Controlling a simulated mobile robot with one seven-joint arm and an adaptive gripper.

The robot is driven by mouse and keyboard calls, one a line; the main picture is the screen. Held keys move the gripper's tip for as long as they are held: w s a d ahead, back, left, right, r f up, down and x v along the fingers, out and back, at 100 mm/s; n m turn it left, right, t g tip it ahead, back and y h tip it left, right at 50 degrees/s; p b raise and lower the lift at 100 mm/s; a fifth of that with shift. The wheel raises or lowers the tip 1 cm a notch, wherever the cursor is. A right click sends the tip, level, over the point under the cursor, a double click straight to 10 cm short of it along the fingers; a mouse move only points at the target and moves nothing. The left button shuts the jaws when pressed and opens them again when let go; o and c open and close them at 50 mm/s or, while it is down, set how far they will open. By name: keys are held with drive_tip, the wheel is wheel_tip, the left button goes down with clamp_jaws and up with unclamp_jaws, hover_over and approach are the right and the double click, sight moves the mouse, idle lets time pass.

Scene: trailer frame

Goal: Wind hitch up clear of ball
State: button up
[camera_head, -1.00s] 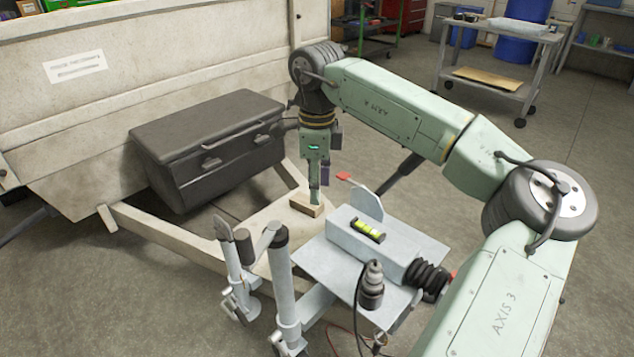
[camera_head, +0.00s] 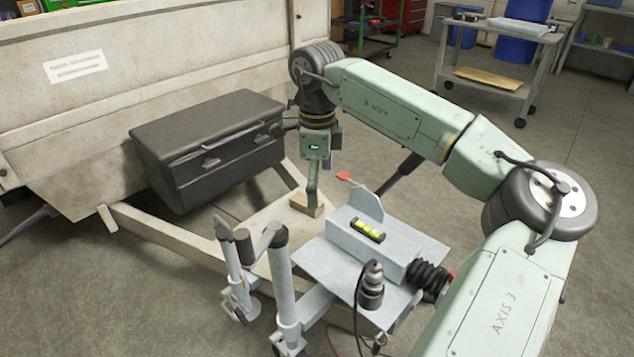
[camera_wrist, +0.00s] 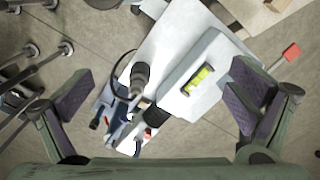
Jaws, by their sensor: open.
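The hitch (camera_head: 352,240) is a grey housing on a flat plate, with a yellow-green level vial (camera_head: 367,230) on top and a black bellows (camera_head: 430,279) at its front. It also shows in the wrist view (camera_wrist: 190,95). Whether a ball sits under it is hidden. A grey jack post (camera_head: 287,290) stands left of the plate, beside a second post with a dark grip (camera_head: 224,228). My gripper (camera_head: 312,200) points down behind the hitch, near a wooden block (camera_head: 304,207). In the wrist view my gripper (camera_wrist: 163,82) is open, its purple-padded fingers wide apart with nothing held.
A red-tipped lever (camera_head: 343,176) rises behind the hitch. A dark connector with a cable (camera_head: 372,287) stands on the plate. A black toolbox (camera_head: 215,145) sits on the trailer frame (camera_head: 165,232) before the trailer body (camera_head: 150,70). Floor at left front is clear.

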wheel_tip(320, 180, up, 8)
drive_tip(key=p, duration=0.6)
